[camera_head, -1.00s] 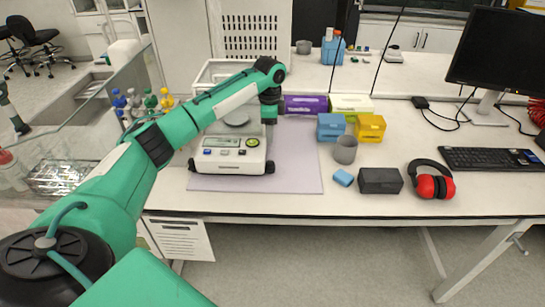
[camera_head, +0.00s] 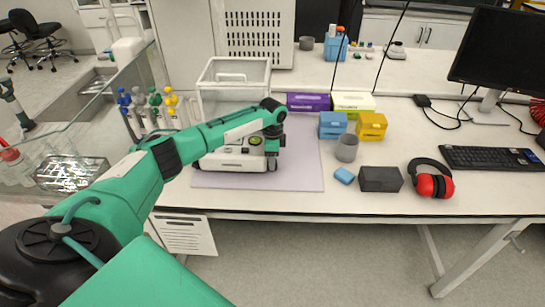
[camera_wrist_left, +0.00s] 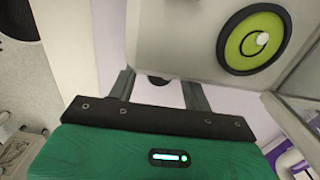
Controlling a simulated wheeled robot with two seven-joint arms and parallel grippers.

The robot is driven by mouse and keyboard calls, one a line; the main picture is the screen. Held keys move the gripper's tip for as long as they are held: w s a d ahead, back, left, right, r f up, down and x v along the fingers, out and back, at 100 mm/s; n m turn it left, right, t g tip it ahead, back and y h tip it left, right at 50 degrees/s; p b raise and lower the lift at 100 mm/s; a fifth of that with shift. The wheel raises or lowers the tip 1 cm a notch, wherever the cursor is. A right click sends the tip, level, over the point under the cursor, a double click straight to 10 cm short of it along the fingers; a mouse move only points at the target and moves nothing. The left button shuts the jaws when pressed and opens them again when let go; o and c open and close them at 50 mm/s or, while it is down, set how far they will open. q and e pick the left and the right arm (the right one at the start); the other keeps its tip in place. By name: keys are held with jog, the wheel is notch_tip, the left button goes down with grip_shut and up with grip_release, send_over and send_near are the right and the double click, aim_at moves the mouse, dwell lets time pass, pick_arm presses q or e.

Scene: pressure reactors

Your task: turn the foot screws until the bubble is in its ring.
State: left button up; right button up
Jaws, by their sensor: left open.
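The white balance (camera_head: 228,161) with a glass draft shield (camera_head: 233,83) stands on the lilac mat; my left arm covers part of its front. My left gripper (camera_head: 272,160) points down at its front right corner. In the left wrist view my left gripper (camera_wrist_left: 158,88) is open, its two grey fingers apart. A dark round foot screw (camera_wrist_left: 158,80) shows between them, partly hidden; contact cannot be told. The lime-green bubble level (camera_wrist_left: 235,45) has a black rim. Its small pale bubble (camera_wrist_left: 262,38) sits off-centre, towards the upper right; its relation to the ring is hard to tell.
The lilac mat (camera_head: 300,178) has bare room right of the balance. Blue (camera_head: 332,125) and yellow (camera_head: 371,127) boxes, a grey cup (camera_head: 347,148), a dark box (camera_head: 380,179) and red ear muffs (camera_head: 433,184) lie further right. Pipettes (camera_head: 150,100) stand at the left.

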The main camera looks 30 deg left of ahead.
pick_arm(q)
jog(key=c, duration=1)
jog(key=shift+d+r+n+p, duration=0.1)
jog(key=shift+r+n+p, duration=0.15)
jog(key=shift+p, duration=0.3)
jog(key=shift+f+n, duration=0.2)
jog(key=shift+n, duration=0.25)
jog(key=o, duration=1)
notch_tip(320, 180, up, 14)
jog(key=b, duration=0.2)
jog(key=shift+b, duration=0.3)
jog(key=shift+f, duration=0.1)
